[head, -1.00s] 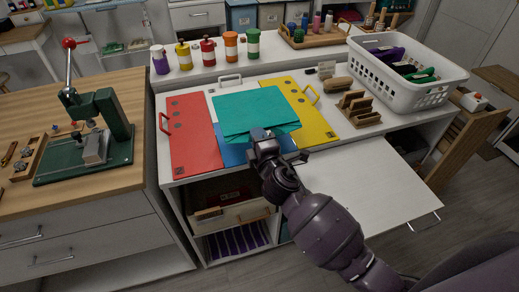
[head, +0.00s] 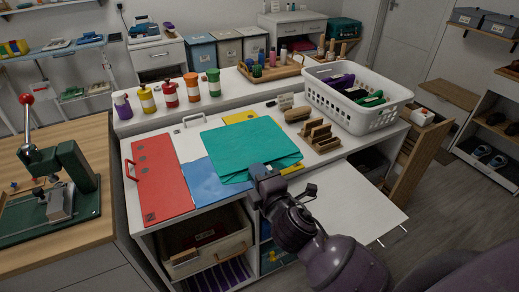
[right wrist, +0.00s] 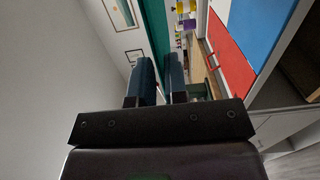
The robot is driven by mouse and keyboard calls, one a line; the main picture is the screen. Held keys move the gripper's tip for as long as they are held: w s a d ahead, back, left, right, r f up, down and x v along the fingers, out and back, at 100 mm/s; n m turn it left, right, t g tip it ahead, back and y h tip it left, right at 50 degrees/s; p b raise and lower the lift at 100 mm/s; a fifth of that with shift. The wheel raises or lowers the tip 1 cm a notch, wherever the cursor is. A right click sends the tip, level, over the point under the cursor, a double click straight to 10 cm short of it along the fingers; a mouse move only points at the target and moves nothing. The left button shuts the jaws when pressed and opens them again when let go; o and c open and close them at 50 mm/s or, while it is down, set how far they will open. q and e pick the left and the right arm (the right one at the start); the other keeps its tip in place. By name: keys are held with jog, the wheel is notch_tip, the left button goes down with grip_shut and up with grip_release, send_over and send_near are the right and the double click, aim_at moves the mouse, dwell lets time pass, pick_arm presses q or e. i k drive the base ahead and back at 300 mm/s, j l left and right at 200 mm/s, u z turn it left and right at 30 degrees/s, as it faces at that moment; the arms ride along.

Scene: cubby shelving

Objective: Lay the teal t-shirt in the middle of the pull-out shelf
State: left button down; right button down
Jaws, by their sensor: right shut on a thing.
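The teal t-shirt (head: 250,145) is folded flat into a near-rectangle. My right gripper (head: 262,171) is shut on its near edge. In the right wrist view the teal cloth (right wrist: 154,28) shows edge-on as a strip by the fingers (right wrist: 161,78). In the head view the shirt covers parts of the blue panel (head: 207,182) and yellow panel (head: 240,117) on the worktop; it looks held above them. The white pull-out shelf (head: 355,207) extends at lower right, with its visible part bare; my right arm hides some of it. My left gripper is not in view.
A red panel (head: 158,178) lies at the worktop's left. A wooden rack (head: 316,136) and brushes (head: 297,114) stand to the shirt's right, near a white basket (head: 345,113). Paint-like jars (head: 170,95) line the back ledge. A green press (head: 65,185) stands far left.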

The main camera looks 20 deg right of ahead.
aim_at(380, 231)
jog(key=z, duration=0.45)
jog(key=j+z, duration=0.1)
jog(key=z, duration=0.8)
jog(key=j+z, duration=0.1)
jog(key=z, duration=0.35)
jog(key=k+j, duration=0.45)
jog(key=k, duration=0.05)
